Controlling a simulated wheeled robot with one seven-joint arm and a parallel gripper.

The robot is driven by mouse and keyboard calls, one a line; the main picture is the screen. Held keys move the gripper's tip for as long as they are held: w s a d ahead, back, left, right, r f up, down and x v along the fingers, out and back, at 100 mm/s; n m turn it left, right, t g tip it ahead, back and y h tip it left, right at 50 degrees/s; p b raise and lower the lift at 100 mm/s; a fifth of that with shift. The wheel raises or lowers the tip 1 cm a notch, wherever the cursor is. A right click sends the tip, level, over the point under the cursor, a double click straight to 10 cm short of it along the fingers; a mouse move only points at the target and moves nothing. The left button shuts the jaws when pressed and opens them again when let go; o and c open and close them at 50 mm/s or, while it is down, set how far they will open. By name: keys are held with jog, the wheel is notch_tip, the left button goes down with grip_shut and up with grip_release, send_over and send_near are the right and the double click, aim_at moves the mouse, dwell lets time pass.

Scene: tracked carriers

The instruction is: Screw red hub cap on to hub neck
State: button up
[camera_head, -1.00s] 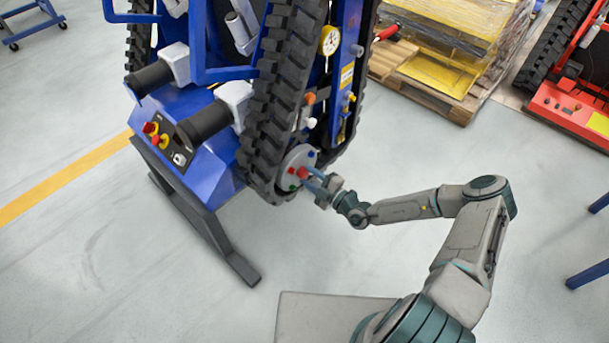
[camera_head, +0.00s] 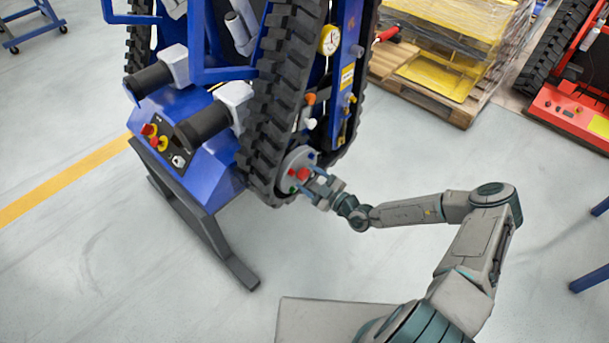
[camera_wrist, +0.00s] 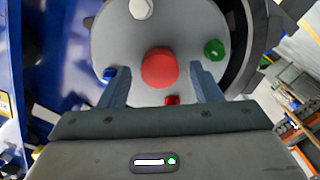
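A large round red cap (camera_wrist: 159,68) sits in front of the middle of the grey hub disc (camera_wrist: 116,36); it also shows in the head view (camera_head: 303,174). My gripper (camera_wrist: 158,76) is open. Its two blue-grey fingers stand on either side of the red cap, with a visible gap on each side. A smaller red knob (camera_wrist: 172,100) shows below the cap. White (camera_wrist: 141,8), green (camera_wrist: 214,49) and blue (camera_wrist: 97,60) knobs sit around the disc. No hub neck shows in the wrist view; whatever lies behind the red cap is hidden.
The hub disc is at the low end of an upright black rubber track (camera_head: 283,90) on a blue carrier (camera_head: 190,115). A pallet with yellow sheets (camera_head: 440,75) and a red carrier (camera_head: 572,108) stand behind.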

jog(key=shift+r+n+p, duration=0.25)
jog(key=shift+n+p, duration=0.65)
jog(key=shift+n, duration=0.1)
jog(key=n+p, duration=0.2)
jog(key=n, duration=0.2)
jog(key=shift+n, duration=0.4)
jog(key=n+p, duration=0.1)
jog(key=n, duration=0.2)
jog(key=shift+f, duration=0.2)
jog(key=n+p, duration=0.3)
jog(key=n, duration=0.2)
jog(key=shift+r, duration=0.1)
jog(key=n+p, duration=0.1)
jog(key=n, duration=0.3)
jog(key=shift+n+p, duration=0.3)
jog(key=shift+n, duration=0.1)
jog(key=n+p, duration=0.1)
jog(key=n, duration=0.2)
jog(key=n+p, duration=0.2)
jog(key=n, duration=0.2)
jog(key=shift+n, duration=1.3)
